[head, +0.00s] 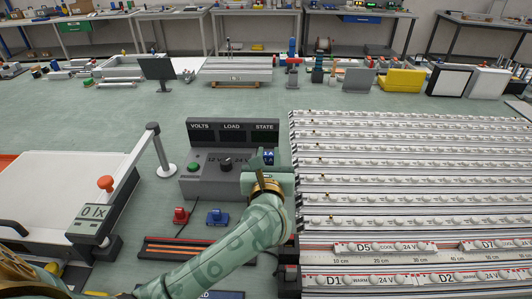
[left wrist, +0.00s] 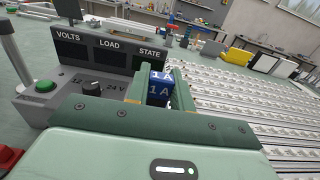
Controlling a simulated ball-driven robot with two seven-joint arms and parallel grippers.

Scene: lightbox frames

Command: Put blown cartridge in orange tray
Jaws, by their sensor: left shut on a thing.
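My left gripper (head: 268,160) is shut on a blue cartridge (head: 268,157), at the right end of the grey power unit. In the left wrist view the cartridge (left wrist: 158,92) sits between the fingers (left wrist: 157,88), with "1 A" showing in white on two faces. Its lower part is hidden, so I cannot tell whether it touches the unit. My right gripper is not in view.
The power unit (head: 210,181) has a green button, a black knob and a dark display (head: 232,133). Red (head: 181,215) and blue (head: 217,217) clips lie in front. A white lightbox (head: 65,190) with an arm stands left, rows of lamp strips (head: 410,170) right.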

